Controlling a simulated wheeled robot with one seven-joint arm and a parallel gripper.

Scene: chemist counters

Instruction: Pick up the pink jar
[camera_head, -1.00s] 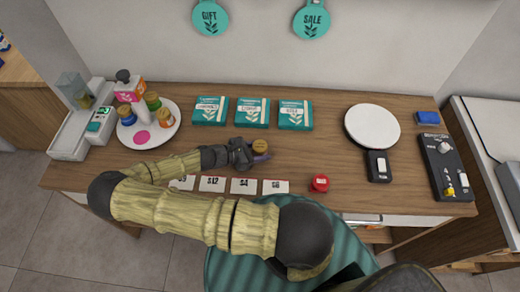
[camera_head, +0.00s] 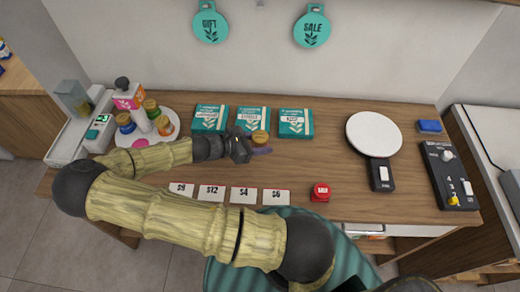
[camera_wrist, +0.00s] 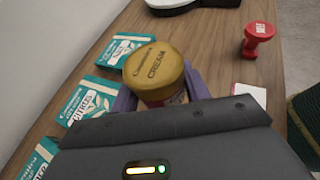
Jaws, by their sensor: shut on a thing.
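A jar (camera_head: 260,137) with a gold lid is between the fingers of my gripper (camera_head: 257,148), in front of the middle and right teal boxes. In the wrist view the lid of the jar (camera_wrist: 154,72) reads "CREAM". Purple fingers of my gripper (camera_wrist: 163,97) close on both sides of its body. Only a sliver of the body shows, pale with reddish parts, so its full colour is hidden. The jar looks upright and seems raised off the counter, though the gap beneath is hidden.
Teal boxes (camera_head: 252,120) stand behind my gripper. A round white plate (camera_head: 172,140) with several bottles is at left. Price cards (camera_head: 243,195) and a red stamp (camera_head: 320,191) lie in front. A white round scale (camera_head: 374,134) is at right; the counter between is clear.

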